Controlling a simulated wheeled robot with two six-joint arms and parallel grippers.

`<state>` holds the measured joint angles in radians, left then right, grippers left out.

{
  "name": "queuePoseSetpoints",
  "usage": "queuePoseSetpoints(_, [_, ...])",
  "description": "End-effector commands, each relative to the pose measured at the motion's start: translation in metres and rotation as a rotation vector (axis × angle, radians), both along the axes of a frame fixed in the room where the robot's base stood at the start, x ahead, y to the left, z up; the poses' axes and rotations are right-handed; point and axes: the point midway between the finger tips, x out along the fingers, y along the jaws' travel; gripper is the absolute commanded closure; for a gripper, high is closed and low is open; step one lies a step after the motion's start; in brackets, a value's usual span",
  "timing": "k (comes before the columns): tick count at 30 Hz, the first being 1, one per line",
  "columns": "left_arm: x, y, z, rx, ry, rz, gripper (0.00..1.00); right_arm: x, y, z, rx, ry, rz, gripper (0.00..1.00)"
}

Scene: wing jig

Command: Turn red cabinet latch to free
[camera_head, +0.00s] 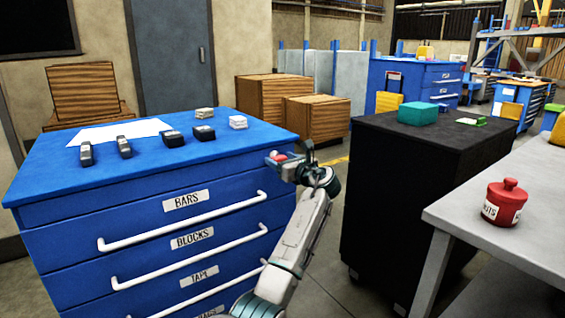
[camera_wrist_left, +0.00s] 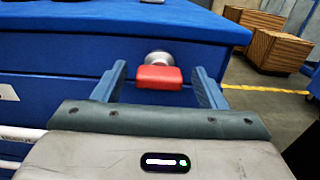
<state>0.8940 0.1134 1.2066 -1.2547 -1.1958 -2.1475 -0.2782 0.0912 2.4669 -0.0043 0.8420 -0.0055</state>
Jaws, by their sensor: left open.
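The red latch (camera_wrist_left: 159,77) is a small red handle lying level on a round metal boss, on the front of the blue cabinet (camera_head: 130,205) near its top right corner. My left gripper (camera_wrist_left: 158,84) is open, its two blue fingers standing left and right of the latch with a gap on each side. In the head view the left gripper (camera_head: 284,163) is at the cabinet's right front corner, and only a bit of the red latch (camera_head: 280,157) shows there. My right gripper is in neither view.
Several small dark and light blocks and a white sheet (camera_head: 120,132) lie on the cabinet top. White drawer handles (camera_head: 180,222) stick out below. A black cabinet (camera_head: 400,190) stands to the right, and a grey table (camera_head: 520,215) holds a red pot (camera_head: 504,203).

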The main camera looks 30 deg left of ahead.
Motion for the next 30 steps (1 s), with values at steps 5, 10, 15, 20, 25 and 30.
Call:
queuePoseSetpoints(5, [0.000,0.000,0.000,0.000,0.000,0.000,0.35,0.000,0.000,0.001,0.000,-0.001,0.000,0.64])
queuePoseSetpoints(10, [0.000,0.000,0.000,0.000,-0.001,0.000,0.64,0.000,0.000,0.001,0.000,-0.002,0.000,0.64])
queuePoseSetpoints(15, [0.000,0.000,0.000,0.000,-0.001,0.000,0.79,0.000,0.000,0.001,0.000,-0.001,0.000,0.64])
queuePoseSetpoints(20, [0.000,0.000,0.001,-0.007,-0.017,-0.001,0.79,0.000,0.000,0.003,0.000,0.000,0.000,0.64])
queuePoseSetpoints(25, [0.000,0.000,0.002,-0.030,-0.071,-0.001,0.79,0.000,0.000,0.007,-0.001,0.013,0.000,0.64])
queuePoseSetpoints(30, [-0.001,0.000,0.003,-0.075,-0.176,-0.001,0.79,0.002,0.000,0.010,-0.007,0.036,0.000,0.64])
